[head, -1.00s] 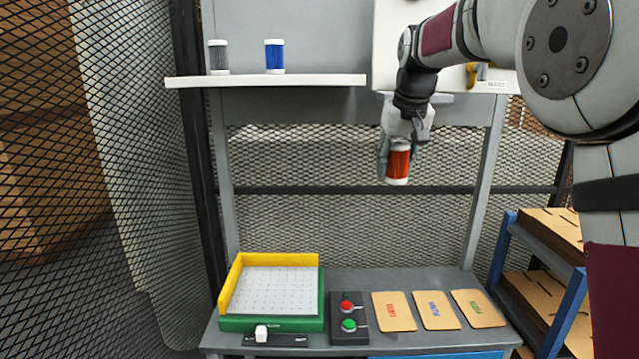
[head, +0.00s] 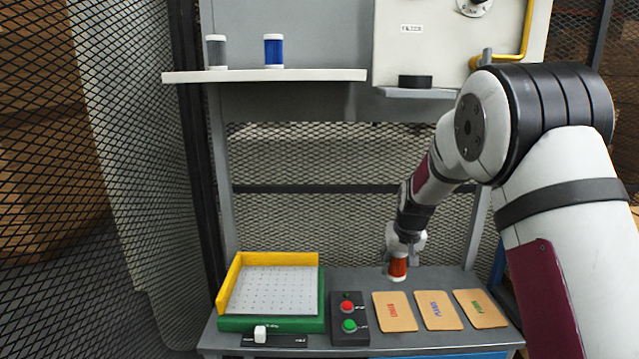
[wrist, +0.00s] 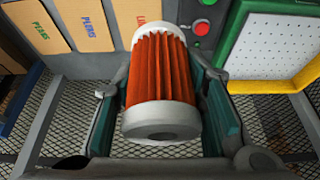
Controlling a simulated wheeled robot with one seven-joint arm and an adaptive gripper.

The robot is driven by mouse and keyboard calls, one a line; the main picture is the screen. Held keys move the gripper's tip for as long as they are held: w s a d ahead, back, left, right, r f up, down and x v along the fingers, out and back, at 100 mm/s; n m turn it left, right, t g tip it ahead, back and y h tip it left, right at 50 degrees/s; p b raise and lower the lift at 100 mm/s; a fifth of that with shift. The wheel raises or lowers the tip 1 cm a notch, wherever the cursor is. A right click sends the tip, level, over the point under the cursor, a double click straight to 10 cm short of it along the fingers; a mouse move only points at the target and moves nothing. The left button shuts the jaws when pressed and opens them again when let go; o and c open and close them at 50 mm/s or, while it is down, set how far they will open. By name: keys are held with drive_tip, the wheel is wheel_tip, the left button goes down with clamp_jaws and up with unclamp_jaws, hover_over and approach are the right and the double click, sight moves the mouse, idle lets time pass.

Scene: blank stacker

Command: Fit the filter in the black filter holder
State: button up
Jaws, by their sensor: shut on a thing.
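An orange pleated filter with white end caps (head: 398,266) is in my gripper (head: 402,262), low over the back of the workbench, behind the left card. In the wrist view the filter (wrist: 160,75) sits between the two teal finger pads of my gripper (wrist: 165,120). Its near cap faces the camera. I cannot tell whether its lower end touches the bench.
A shelf (head: 265,76) at upper left bears a grey filter (head: 217,52) and a blue filter (head: 273,51). The bench holds a green and yellow tray (head: 270,324), a button box (head: 348,318) and three labelled cards (head: 437,310). A yellow handle (head: 528,30) is on the cabinet.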

drive_tip(key=s+f, duration=0.8)
drive_tip(key=s, duration=0.2)
drive_tip(key=shift+s+a, duration=0.25)
